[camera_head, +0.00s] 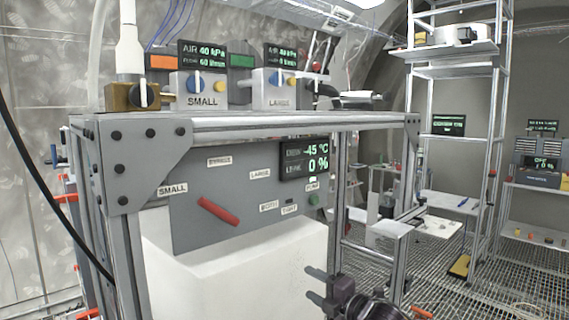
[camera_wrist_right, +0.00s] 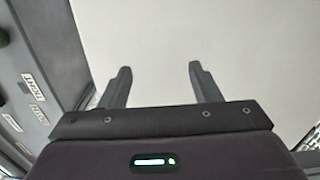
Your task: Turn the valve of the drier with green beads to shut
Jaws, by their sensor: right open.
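No drier with green beads can be made out in either view. A red lever handle (camera_head: 219,211) sits slanted on a grey panel (camera_head: 190,235), among labels reading BYPASS, SMALL and LARGE. On the bench top are a SMALL unit (camera_head: 203,88) and a LARGE unit (camera_head: 278,92) with knobs. A brass block (camera_head: 132,97) with a black-and-white knob stands at their left. My right gripper (camera_head: 316,286) is low in the head view, right of the white box and below the panel. Its fingers are apart and empty, also in the right wrist view (camera_wrist_right: 160,84). My left gripper is not in view.
A white box (camera_head: 240,270) stands under the panel, within the aluminium frame (camera_head: 121,190). A display (camera_head: 304,159) on the panel reads -45 °C and 0 %. Shelving (camera_head: 455,60) stands at the right over a grated floor (camera_head: 400,270).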

